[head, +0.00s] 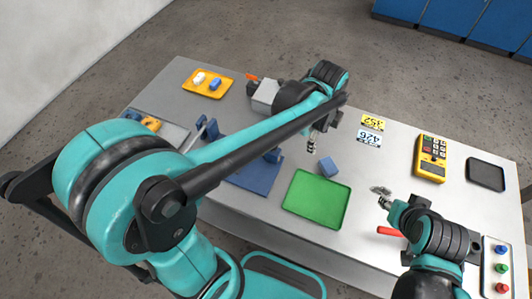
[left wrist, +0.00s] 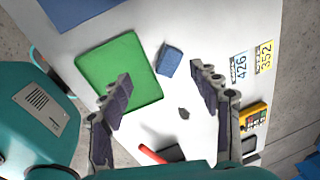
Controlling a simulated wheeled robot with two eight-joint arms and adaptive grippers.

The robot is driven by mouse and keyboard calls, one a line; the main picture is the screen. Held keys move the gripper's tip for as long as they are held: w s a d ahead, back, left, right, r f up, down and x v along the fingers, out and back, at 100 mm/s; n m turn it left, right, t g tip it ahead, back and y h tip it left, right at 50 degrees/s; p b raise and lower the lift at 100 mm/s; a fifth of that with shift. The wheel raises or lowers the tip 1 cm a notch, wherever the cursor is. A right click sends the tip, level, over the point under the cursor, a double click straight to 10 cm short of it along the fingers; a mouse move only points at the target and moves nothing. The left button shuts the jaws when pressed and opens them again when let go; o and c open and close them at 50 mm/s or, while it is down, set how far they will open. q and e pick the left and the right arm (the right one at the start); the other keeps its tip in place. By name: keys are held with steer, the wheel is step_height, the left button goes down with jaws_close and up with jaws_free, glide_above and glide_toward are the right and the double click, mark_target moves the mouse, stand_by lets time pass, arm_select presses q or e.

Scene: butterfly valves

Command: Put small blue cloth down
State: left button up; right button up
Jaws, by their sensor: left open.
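The small blue cloth (head: 327,167), a compact folded-looking piece, lies on the table just beyond the green tray (head: 315,200). In the left wrist view the cloth (left wrist: 169,60) lies beside the tray's edge, on bare white tabletop. My left gripper (head: 312,143) is above the table, up and left of the cloth in the head view. In the left wrist view its fingers (left wrist: 158,82) are spread and empty, with the cloth seen beyond the gap between them. My right gripper (head: 382,194) is right of the green tray; its fingers are too small to read.
Number plates (head: 371,130), a yellow meter (head: 431,157) and a black tray (head: 486,174) are at the right. A yellow tray (head: 206,83) is at the far left. A blue mat (head: 252,177) lies left of the green tray. A red handle (head: 390,232) is near my right arm.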

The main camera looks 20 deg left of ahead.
arm_select(q)
steer(key=s+a+r+n+t, duration=0.1)
steer(key=s+a+n+t, duration=0.4)
steer(key=s+a+n, duration=0.6)
steer(key=s+n, duration=0.2)
steer(key=n, duration=0.6)
steer(key=shift+a+r+n, duration=0.35)
steer(key=shift+a+n, duration=0.05)
steer(key=shift+s+f, duration=0.1)
steer(key=shift+f, duration=0.05)
step_height(320, 180, down, 2)
steer(key=b, duration=0.2)
steer(key=shift+f+b, duration=0.15)
steer(key=shift+b, duration=0.15)
